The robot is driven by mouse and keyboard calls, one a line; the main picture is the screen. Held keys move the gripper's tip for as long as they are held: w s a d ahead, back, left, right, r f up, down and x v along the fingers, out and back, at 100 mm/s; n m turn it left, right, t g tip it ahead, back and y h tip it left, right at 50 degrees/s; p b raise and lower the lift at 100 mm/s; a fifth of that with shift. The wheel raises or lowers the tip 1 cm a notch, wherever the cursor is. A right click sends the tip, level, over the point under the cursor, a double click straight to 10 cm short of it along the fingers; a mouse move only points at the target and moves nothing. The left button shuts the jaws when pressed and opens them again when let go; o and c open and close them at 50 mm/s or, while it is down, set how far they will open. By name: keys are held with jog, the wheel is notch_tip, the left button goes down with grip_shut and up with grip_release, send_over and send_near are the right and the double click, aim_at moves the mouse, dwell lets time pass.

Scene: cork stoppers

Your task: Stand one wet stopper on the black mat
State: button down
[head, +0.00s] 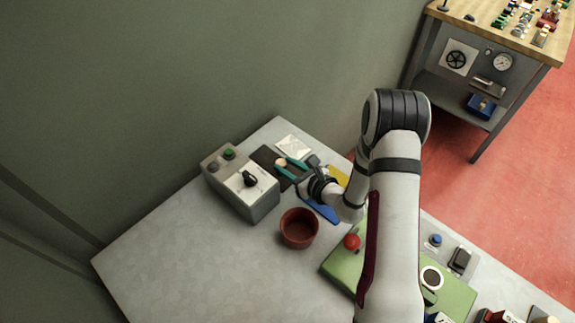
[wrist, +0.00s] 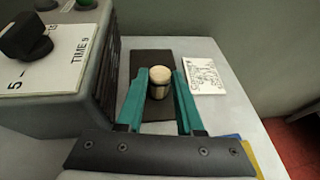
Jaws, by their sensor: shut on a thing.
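A cork stopper (wrist: 159,76) with a pale top and a darker, banded lower part is upright between the teal fingers of my gripper (wrist: 160,84) in the wrist view. My gripper is shut on it. The black mat (wrist: 150,58) lies under and behind the stopper; I cannot tell whether the stopper's base touches it. In the head view, my gripper (head: 284,167) reaches over the mat (head: 264,155), and the stopper's pale top (head: 281,162) shows at the fingertips.
A grey timer box (head: 258,203) with a black knob stands close left of the mat. A white printed card (head: 293,146) lies beyond it. A dark red bowl (head: 299,229) stands in front. Blue and yellow flat pieces lie beside my wrist. The table's left front is clear.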

jog(key=c, duration=0.5)
grip_release()
jog(key=shift+c, duration=0.2)
jog(key=v, duration=1.2)
jog(key=s+a+r+n+g+y, duration=0.35)
jog(key=a+r+n, duration=0.25)
jog(key=a+r, duration=0.2)
jog(key=s+a+r+n+g, duration=0.25)
jog(key=s+n+g, duration=0.2)
jog(key=s, duration=0.25)
jog(key=s+a+r+n+g, duration=0.2)
jog(key=s+r+n+g, duration=0.1)
jog(key=s+n, duration=0.3)
jog(key=s+d+n+h, duration=0.6)
jog(key=s+d+h, duration=0.2)
jog(key=d+h, duration=0.1)
jog(key=shift+s+d+r+n+h, duration=0.15)
jog(key=shift+d+n+h, duration=0.2)
jog(key=shift+d, duration=0.25)
